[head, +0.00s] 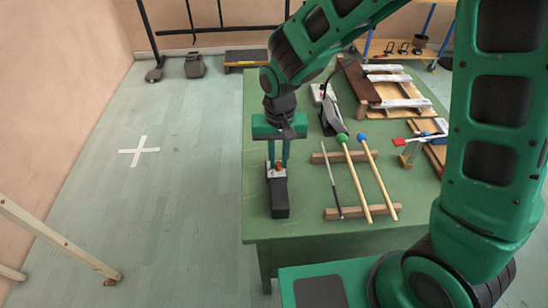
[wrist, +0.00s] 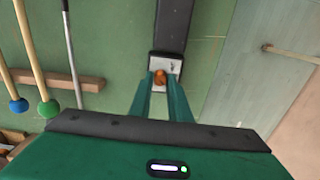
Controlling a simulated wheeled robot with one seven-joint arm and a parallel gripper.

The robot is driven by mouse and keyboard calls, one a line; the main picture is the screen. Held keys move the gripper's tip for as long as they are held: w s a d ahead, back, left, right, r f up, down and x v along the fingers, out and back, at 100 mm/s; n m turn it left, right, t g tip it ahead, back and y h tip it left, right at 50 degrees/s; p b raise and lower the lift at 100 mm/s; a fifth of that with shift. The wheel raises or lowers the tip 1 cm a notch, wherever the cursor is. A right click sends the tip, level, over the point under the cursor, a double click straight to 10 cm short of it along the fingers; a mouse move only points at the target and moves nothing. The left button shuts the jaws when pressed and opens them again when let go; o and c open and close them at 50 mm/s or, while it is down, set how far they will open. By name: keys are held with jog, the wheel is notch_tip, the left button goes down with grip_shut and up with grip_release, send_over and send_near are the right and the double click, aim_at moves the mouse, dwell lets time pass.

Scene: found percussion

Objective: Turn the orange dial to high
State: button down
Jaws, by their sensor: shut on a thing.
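The orange dial (head: 279,167) sits on a light plate at the end of a black box (head: 279,198) near the left edge of the green table. My gripper (head: 277,165) points down over it, with its fingers closed onto the dial. In the wrist view the orange dial (wrist: 160,77) shows between the fingertips of my gripper (wrist: 161,82), and the black box (wrist: 171,25) extends away above it. The fingers hide part of the dial, and I cannot read its setting.
Two mallets, one green-headed (head: 355,180) and one blue-headed (head: 377,178), and a thin metal rod (head: 331,180) lie on wooden bars right of the box. A wooden frame with pale bars (head: 400,88) lies farther back. The green table (head: 300,230) is bare at its front left.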

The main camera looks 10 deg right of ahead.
aim_at(279, 163)
jog(key=shift+s+d, duration=0.1)
jog(key=shift+d, duration=0.05)
jog(key=c, duration=1.6)
grip_release()
jog(key=shift+c, duration=0.2)
notch_tip(279, 163, up, 11)
jog(key=shift+f, duration=0.15)
